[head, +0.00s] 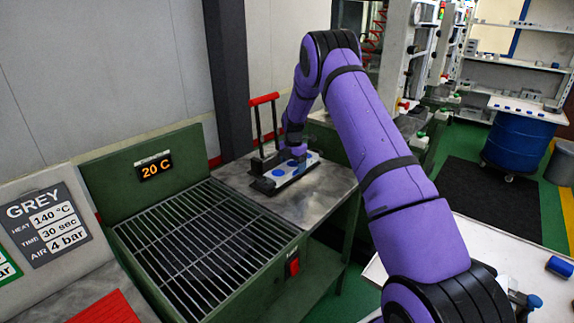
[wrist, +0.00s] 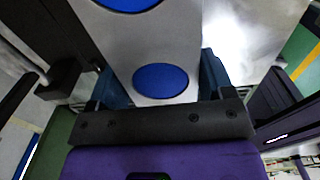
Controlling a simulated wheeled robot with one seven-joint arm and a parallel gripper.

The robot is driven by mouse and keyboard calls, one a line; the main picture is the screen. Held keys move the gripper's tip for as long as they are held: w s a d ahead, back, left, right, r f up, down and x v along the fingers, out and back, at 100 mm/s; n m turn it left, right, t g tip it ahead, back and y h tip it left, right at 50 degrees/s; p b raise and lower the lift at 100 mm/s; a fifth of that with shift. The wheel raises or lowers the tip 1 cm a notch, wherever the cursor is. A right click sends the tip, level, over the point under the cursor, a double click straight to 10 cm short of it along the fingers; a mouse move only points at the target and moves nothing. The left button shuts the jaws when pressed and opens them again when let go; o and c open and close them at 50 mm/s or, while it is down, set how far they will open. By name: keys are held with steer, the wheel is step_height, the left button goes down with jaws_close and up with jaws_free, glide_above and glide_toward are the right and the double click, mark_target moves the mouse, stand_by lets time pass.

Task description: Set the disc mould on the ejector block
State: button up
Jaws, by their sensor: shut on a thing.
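The disc mould (head: 284,178) is a pale metal plate with several round blue discs. It also shows in the wrist view (wrist: 135,50), running away from my gripper (wrist: 160,90). My gripper (head: 297,158) is shut on the mould's near end, with a finger along each side. The ejector block (head: 262,186) is a black base with an upright frame and a red-topped lever handle, on the metal table. The mould lies over the block, roughly level. I cannot tell whether it rests on it or is slightly above. The mould hides most of the base.
A green cooling bench with a wire grid (head: 200,245) and a 20 C display (head: 155,167) stands left of the metal table (head: 318,200). A dark post (head: 228,75) rises behind the block. The table's front right is clear.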

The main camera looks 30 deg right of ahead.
steer(key=w+d, duration=0.1)
steer(key=w, duration=0.4)
steer(key=w+d, duration=0.1)
steer(key=w, duration=0.2)
steer(key=shift+w+d+f, duration=0.3)
steer(key=shift+f, duration=1.8)
steer(key=shift+f, duration=0.35)
steer(key=o, duration=1.5)
steer(key=shift+c, duration=0.2)
